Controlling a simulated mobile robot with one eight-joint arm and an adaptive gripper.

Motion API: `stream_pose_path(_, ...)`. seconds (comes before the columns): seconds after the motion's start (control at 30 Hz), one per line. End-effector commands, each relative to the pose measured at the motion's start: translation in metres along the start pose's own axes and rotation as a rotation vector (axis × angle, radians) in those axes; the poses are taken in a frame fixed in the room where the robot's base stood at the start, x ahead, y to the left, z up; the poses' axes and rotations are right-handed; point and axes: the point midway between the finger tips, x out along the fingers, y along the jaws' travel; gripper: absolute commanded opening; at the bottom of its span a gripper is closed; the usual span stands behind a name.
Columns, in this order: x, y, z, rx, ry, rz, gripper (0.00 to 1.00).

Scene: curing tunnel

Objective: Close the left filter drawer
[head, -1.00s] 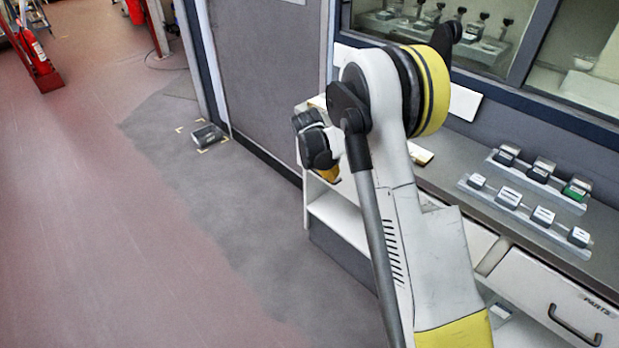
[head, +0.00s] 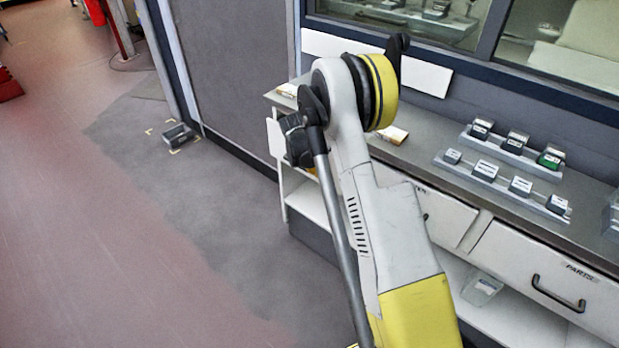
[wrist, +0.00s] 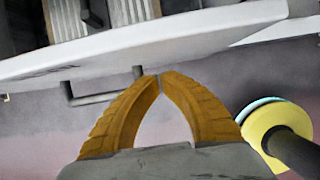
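In the wrist view, an open drawer with a white front (wrist: 170,45) crosses the top, with dark and pale items inside. Its dark bar handle (wrist: 95,97) sticks out from the front's outer face, beside my gripper (wrist: 160,78). My gripper's tan fingers meet at the tips, with nothing seen between them. The tips are close to the drawer front; I cannot tell whether they touch it. In the head view, my arm hides most of this area; a white panel (head: 275,137) shows just left of my wrist, perhaps the drawer front.
Along the grey counter (head: 430,165) are sample blocks on racks (head: 500,185). Below are a white drawer front with a handle (head: 425,217) partly behind my arm, and a shut PARTS drawer (head: 555,280). A clear container (head: 482,288) sits on the lower shelf. The floor at left is mostly free.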

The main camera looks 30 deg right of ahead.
Motion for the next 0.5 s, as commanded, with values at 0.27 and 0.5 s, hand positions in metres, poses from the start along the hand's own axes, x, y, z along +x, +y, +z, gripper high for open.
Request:
stream_pose_path(0.27, 0.0023, 0.0003, 0.0079, 0.0, 0.0, 0.001, 0.0)
stream_pose_path(0.5, 0.0027, 0.0003, 0.0092, 0.0, 0.0, 0.001, 0.0)
